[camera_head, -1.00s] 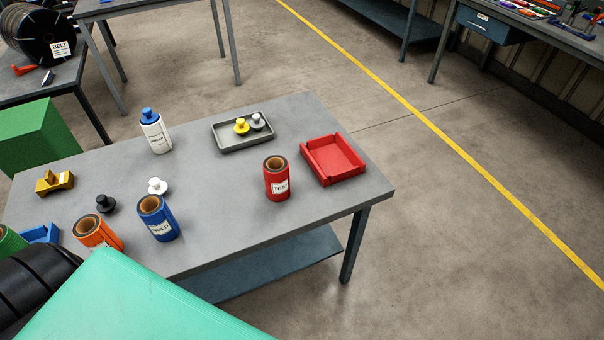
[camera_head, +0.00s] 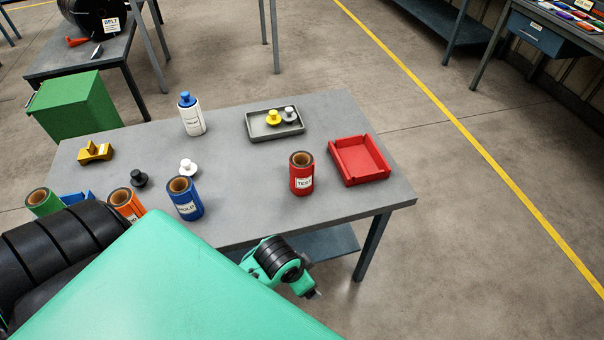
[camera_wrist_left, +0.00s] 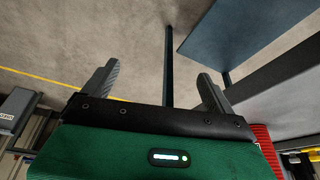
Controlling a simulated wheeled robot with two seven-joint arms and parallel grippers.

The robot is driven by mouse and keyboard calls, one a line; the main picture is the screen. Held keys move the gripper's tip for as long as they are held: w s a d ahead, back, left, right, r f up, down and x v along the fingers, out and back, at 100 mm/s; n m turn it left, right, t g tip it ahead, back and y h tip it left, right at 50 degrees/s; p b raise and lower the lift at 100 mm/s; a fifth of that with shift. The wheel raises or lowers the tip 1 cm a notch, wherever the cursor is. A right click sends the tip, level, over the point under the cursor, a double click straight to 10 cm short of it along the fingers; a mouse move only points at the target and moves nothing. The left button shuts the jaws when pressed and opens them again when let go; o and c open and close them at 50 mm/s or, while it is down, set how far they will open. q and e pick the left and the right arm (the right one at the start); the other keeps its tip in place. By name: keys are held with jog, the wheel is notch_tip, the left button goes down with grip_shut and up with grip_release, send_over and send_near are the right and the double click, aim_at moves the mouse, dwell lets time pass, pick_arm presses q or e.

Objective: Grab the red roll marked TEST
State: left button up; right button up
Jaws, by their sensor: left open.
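The red roll marked TEST (camera_head: 301,174) stands upright on the grey table (camera_head: 240,218), left of the red tray, its label facing me. My left gripper (camera_wrist_left: 156,82) is open, with nothing between its fingers in the left wrist view. In the head view, a green wrist part of mine with black rings shows just off the table's front edge, below the roll and apart from it. The gripper's fingers cannot be made out clearly there. A red ribbed thing is cut off at the lower right of the wrist view; I cannot tell what it is. My right gripper is not in view.
The red tray (camera_head: 377,174) is right of the roll. A grey tray (camera_head: 262,134) with yellow and grey knobs lies behind. The blue roll (camera_head: 185,205), orange roll (camera_head: 122,200), white bottle (camera_head: 191,118) and yellow block (camera_head: 95,153) are left. The tabletop before the red roll is clear.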

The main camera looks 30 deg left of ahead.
pick_arm(q)
jog(key=w+d+r+m+h, duration=0.1)
jog(key=w+d+r+m, duration=0.25)
jog(key=w+r, duration=0.2)
jog(key=m+g+y, duration=0.2)
jog(key=m+g, duration=0.2)
jog(key=m, duration=0.7)
send_near(301, 157)
jog(key=s+d, duration=0.2)
jog(key=s, duration=0.1)
jog(key=f, duration=0.2)
jog(key=f+p, duration=0.1)
jog(key=f, duration=0.4)
jog(key=shift+w+a+f+p, duration=0.2)
jog(key=shift+w+f+p, duration=0.1)
jog(key=f, duration=0.1)
jog(key=f+p, duration=0.1)
jog(key=f, duration=0.3)
jog(key=shift+w+p, duration=0.3)
jog(key=shift+p, duration=0.1)
jog(key=shift+f, duration=0.2)
jog(key=shift+r, duration=0.1)
jog(key=c, duration=1.4)
jog(key=shift+a+r, duration=0.1)
